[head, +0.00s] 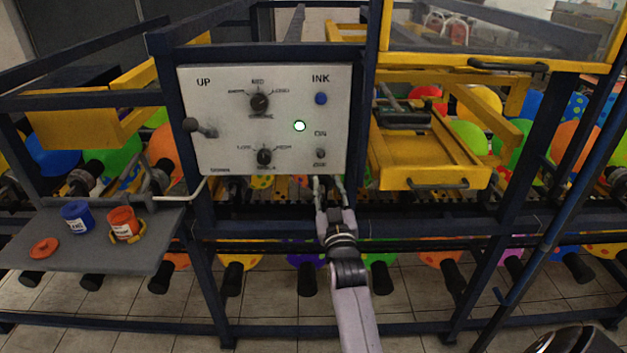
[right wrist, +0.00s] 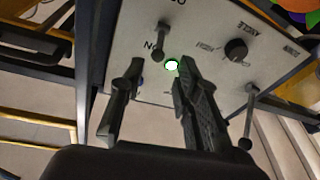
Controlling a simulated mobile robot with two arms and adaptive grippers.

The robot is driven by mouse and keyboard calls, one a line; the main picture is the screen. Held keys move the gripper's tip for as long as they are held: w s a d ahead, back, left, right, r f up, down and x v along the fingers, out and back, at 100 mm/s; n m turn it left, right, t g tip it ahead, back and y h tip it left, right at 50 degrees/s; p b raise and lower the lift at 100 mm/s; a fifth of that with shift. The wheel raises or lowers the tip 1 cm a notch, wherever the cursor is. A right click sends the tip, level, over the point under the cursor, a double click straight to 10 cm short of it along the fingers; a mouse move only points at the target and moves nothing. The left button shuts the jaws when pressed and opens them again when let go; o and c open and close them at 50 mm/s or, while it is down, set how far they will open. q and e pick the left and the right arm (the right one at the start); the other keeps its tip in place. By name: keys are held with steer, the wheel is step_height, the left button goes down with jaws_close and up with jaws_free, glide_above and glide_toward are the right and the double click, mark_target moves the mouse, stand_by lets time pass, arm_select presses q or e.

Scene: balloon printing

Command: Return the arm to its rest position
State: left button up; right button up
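My right gripper (head: 328,182) is in front of the lower right edge of the white control panel (head: 225,140), its arm reaching up from the bottom of the head view. In the right wrist view its two fingers (right wrist: 152,92) stand apart with nothing between them, in front of the panel face (right wrist: 205,30). The panel carries a lit green light (head: 299,126), a blue button (head: 321,98), two black knobs, a small switch (head: 320,153) at right and a lever (head: 200,127) at left. My left gripper is not in the head view.
A grey shelf (head: 120,240) at left holds a blue ink pot (head: 76,217), an orange ink pot (head: 123,223) and an orange lid (head: 44,248). A yellow tray (head: 431,160) sits right of the panel. Dark blue frame bars and balloons surround it. Tiled floor shows below.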

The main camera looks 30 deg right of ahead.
steer(key=a+f+n+g+y+b, duration=0.1)
steer(key=a+f+g+y, duration=0.2)
steer(key=f, duration=0.9)
steer(key=a+f+n+g+y+b, duration=0.15)
steer(key=a+f, duration=0.35)
steer(key=f, duration=0.8)
steer(key=s+a+f+g+y+b, duration=0.1)
steer(key=s+a+f, duration=0.1)
steer(key=s+f, duration=0.35)
steer(key=s+a+f+n+g+y, duration=0.1)
steer(key=s+a+f+g, duration=0.1)
steer(key=f, duration=0.7)
steer(key=s+a+f+g+y+b, duration=0.1)
steer(key=s+a+f, duration=0.25)
steer(key=f, duration=0.45)
steer(key=s+a+f+n+g+y+b, duration=0.15)
steer(key=s+f+g, duration=0.35)
steer(key=s+f, duration=1.3)
steer(key=s+f+g+b, duration=0.1)
steer(key=s+f+g, duration=0.1)
steer(key=s, duration=0.9)
steer(key=s+d+f+g+b, duration=0.1)
steer(key=s+f+g, duration=0.1)
steer(key=s, duration=1)
steer(key=shift+d+f+h, duration=0.3)
steer(key=shift+f, duration=0.55)
steer(key=shift+o, duration=0.2)
steer(key=shift+w, duration=0.1)
